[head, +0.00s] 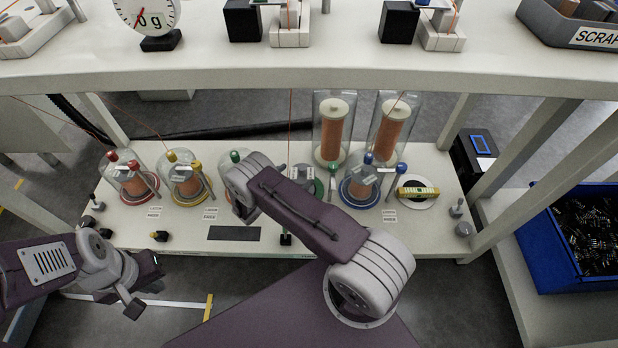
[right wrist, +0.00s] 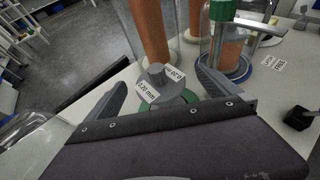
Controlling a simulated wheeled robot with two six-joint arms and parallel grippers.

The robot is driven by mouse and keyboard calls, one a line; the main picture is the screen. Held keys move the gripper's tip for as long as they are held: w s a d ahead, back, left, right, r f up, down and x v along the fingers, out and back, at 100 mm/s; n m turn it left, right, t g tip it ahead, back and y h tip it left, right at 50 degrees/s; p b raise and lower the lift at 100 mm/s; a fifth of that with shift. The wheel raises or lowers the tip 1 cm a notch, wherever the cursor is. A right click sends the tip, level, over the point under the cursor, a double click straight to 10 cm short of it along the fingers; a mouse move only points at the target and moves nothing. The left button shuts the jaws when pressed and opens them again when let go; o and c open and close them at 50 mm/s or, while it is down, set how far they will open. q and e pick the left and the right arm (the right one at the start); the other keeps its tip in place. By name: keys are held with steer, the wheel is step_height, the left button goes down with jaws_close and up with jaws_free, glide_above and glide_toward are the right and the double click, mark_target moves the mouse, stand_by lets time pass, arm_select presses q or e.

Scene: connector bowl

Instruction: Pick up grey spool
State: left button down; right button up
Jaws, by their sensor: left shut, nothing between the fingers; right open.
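The grey spool (right wrist: 157,78) has a knob on top and white labels, one reading 0.20 mm. It stands on a green ring (right wrist: 176,99) in the right wrist view. In the head view the spool (head: 303,173) is partly hidden behind my right arm. My right gripper (right wrist: 156,84) is open, with its two fingers on either side of the spool in the picture; I cannot tell whether they touch it. In the head view my arm hides this gripper. My left gripper (head: 142,286) is shut and empty, in front of the table's left side.
Copper spools under clear covers stand on red (head: 139,188), yellow (head: 190,190) and blue (head: 360,190) bases. Two tall orange spools (head: 333,132) (head: 390,128) stand behind. A shelf (head: 250,68) crosses above. A blue bin (head: 550,250) is at right.

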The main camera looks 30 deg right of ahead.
mark_target(301, 172)
steer(key=shift+w+d+f+b, duration=0.15)
steer(key=shift+d+f+b, duration=0.1)
steer(key=shift+f+b, duration=0.1)
steer(key=b+x, duration=0.1)
steer(key=x, duration=0.1)
steer(key=shift+w+d+f+b, duration=0.1)
steer(key=shift+d+f+b, duration=0.2)
steer(key=shift+b, duration=0.05)
steer(key=shift+w+d+r, duration=0.1)
steer(key=shift+d, duration=0.05)
steer(key=shift+w+d+f+b, duration=0.2)
steer(key=shift+f+b, duration=0.05)
steer(key=shift+b, duration=0.05)
steer(key=b+x, duration=0.3)
steer(key=x, duration=0.1)
steer(key=shift+w+a+f, duration=0.1)
steer(key=shift+w+f, duration=0.05)
steer(key=shift+f, duration=0.05)
steer(key=shift+w+r, duration=0.1)
steer(key=shift+r, duration=0.1)
